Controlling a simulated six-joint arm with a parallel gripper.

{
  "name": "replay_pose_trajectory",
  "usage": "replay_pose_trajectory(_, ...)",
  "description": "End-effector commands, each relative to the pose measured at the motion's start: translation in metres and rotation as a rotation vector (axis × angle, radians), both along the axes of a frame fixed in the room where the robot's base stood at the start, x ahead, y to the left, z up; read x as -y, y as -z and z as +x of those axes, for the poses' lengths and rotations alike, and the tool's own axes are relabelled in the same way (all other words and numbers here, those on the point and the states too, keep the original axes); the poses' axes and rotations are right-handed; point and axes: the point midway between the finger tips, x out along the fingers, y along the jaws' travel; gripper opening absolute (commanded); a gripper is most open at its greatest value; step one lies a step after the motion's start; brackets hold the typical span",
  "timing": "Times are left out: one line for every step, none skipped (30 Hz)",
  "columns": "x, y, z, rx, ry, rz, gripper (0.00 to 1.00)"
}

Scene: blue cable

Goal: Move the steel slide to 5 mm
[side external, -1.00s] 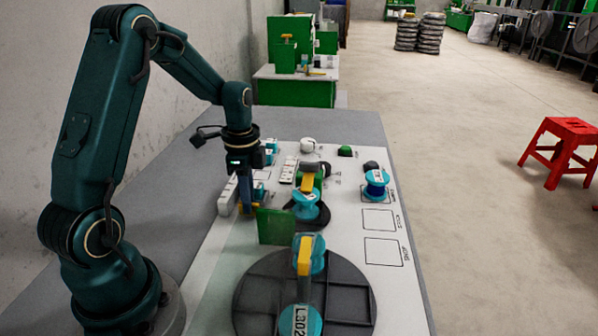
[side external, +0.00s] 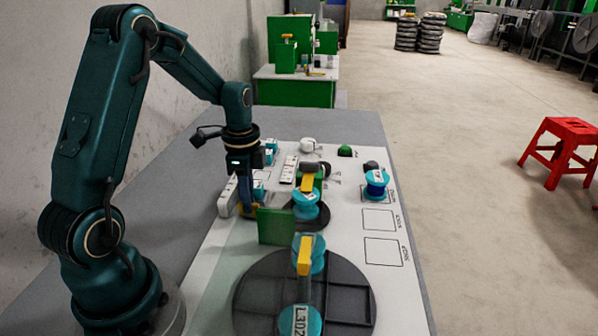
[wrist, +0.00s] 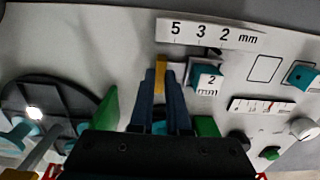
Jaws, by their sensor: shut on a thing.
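My gripper (wrist: 160,72) is shut, its two dark blue fingers close together and pointing at the board by the strip marked 5, 3, 2 mm (wrist: 210,32). A yellow piece (wrist: 181,72) shows at the fingertips, below the 5 mark; it looks like the held part. A teal block marked 2 mm (wrist: 207,78) sits just right of the fingers.
A green upright plate (side external: 275,227) stands close to my gripper. A dark divided disc (side external: 350,300) fills the near board, with a teal spool (side external: 302,321) on it. Another teal spool (side external: 306,206) stands right of the gripper.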

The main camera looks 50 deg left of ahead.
Motion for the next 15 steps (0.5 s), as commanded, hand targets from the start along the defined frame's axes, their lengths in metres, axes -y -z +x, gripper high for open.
replay_pose_trajectory(-0.0006, -0.0009, 0.0006, 0.003, 0.000, 0.001, 0.00)
replay_pose_trajectory(-0.0006, -0.0009, 0.0006, 0.003, 0.000, 0.001, 0.00)
replay_pose_trajectory(-0.0006, -0.0009, 0.0006, 0.003, 0.000, 0.001, 0.00)
replay_pose_trajectory(-0.0006, -0.0009, 0.0006, 0.003, 0.000, 0.001, 0.00)
replay_pose_trajectory(-0.0006, -0.0009, 0.0006, 0.003, 0.000, 0.001, 0.00)
replay_pose_trajectory(-0.0006, -0.0010, 0.0006, 0.004, 0.000, 0.002, 0.00)
replay_pose_trajectory(-0.0006, -0.0010, 0.0006, 0.004, 0.000, 0.002, 0.00)
replay_pose_trajectory(-0.0006, -0.0010, 0.0006, 0.004, 0.000, 0.002, 0.00)
replay_pose_trajectory(-0.0006, -0.0010, 0.0006, 0.004, 0.000, 0.002, 0.00)
replay_pose_trajectory(-0.0006, -0.0010, 0.0006, 0.004, 0.000, 0.002, 0.00)
replay_pose_trajectory(-0.0007, -0.0010, 0.0007, 0.004, 0.000, 0.002, 0.00)
replay_pose_trajectory(-0.0006, -0.0011, 0.0006, 0.004, 0.000, 0.002, 0.00)
replay_pose_trajectory(-0.0004, -0.0011, 0.0004, 0.004, 0.000, 0.002, 0.00)
replay_pose_trajectory(0.0004, -0.0012, -0.0002, 0.004, 0.000, 0.002, 0.00)
replay_pose_trajectory(0.0022, -0.0013, -0.0019, 0.004, 0.000, 0.002, 0.00)
